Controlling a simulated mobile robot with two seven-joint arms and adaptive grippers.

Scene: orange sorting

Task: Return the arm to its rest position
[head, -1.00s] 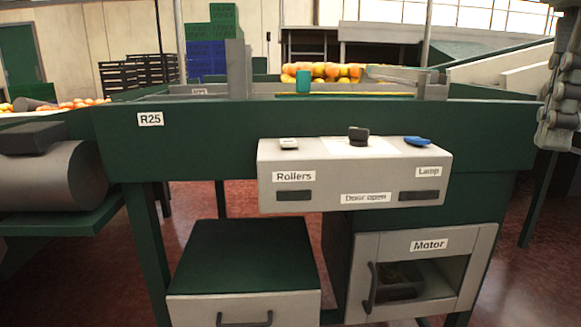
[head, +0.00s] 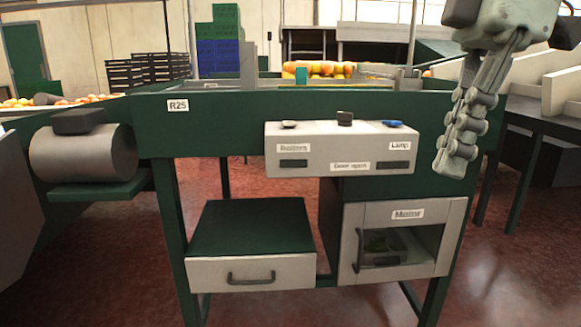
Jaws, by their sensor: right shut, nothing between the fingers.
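My right gripper (head: 452,168) hangs at the right of the head view, fingers pointing down. Its fingers are together with nothing between them. It is in front of the right end of the green machine frame (head: 228,107), to the right of the control box (head: 340,148), and apart from the box in the picture. My left gripper is out of the view.
The box has a white switch, a dark knob (head: 344,118) and a blue switch (head: 393,124) on top. Below are a drawer (head: 251,272) and the Motor cabinet (head: 403,238), its door looking closed. Oranges (head: 320,69) lie behind. Red floor is open in front.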

